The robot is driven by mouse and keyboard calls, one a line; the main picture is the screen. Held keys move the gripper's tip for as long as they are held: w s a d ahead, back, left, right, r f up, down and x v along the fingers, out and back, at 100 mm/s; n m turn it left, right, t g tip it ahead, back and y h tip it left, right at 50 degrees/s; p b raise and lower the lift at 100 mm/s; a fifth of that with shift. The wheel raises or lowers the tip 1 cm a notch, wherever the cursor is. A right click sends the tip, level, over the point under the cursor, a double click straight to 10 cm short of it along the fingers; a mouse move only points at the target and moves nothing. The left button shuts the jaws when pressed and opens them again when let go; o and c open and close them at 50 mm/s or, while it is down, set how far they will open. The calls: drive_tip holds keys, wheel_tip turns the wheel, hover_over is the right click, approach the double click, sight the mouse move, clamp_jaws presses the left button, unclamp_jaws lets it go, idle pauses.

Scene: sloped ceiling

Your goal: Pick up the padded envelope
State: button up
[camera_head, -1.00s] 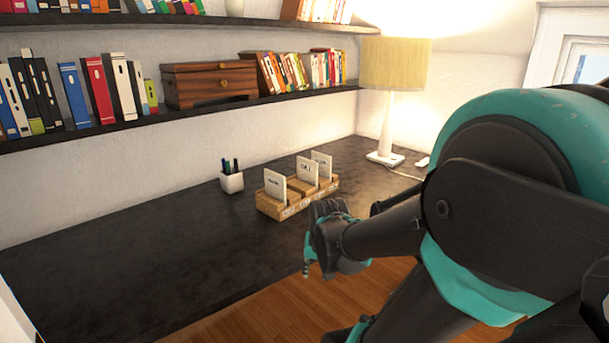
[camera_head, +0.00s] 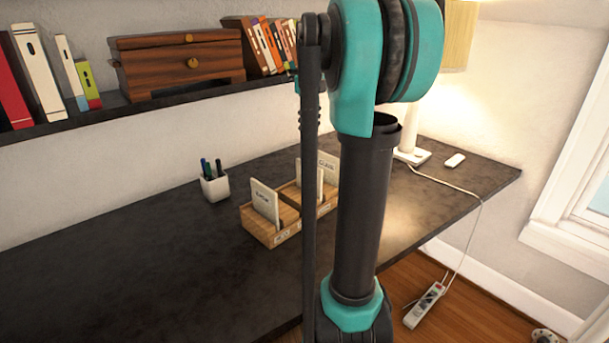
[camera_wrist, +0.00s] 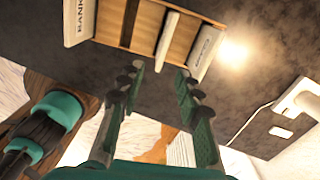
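I cannot make out a padded envelope for certain in either view. A wooden sorter (camera_head: 268,233) with several upright white labelled cards (camera_head: 265,203) stands on the dark desk, partly hidden by my arm. In the wrist view the sorter (camera_wrist: 145,15) lies beyond my fingertips, with a card marked BANK (camera_wrist: 78,20) at its left end. My gripper (camera_wrist: 160,71) is open, its two fingers apart with nothing between them. In the head view my gripper cannot be made out behind my arm.
A lamp (camera_head: 411,155) and a small white object (camera_head: 454,160) are at the right. A shelf with a wooden chest (camera_head: 180,62) hangs above. A power strip (camera_head: 424,306) lies on the floor.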

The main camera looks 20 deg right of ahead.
sight(309, 163)
drive_tip(key=shift+m, duration=0.5)
drive_tip(key=f, duration=0.5)
drive_tip(key=w+f, duration=0.1)
drive_tip(key=f, duration=1)
drive_tip(key=shift+w+d+f, duration=0.2)
drive_tip(key=shift+f, duration=0.05)
clamp_jaws()
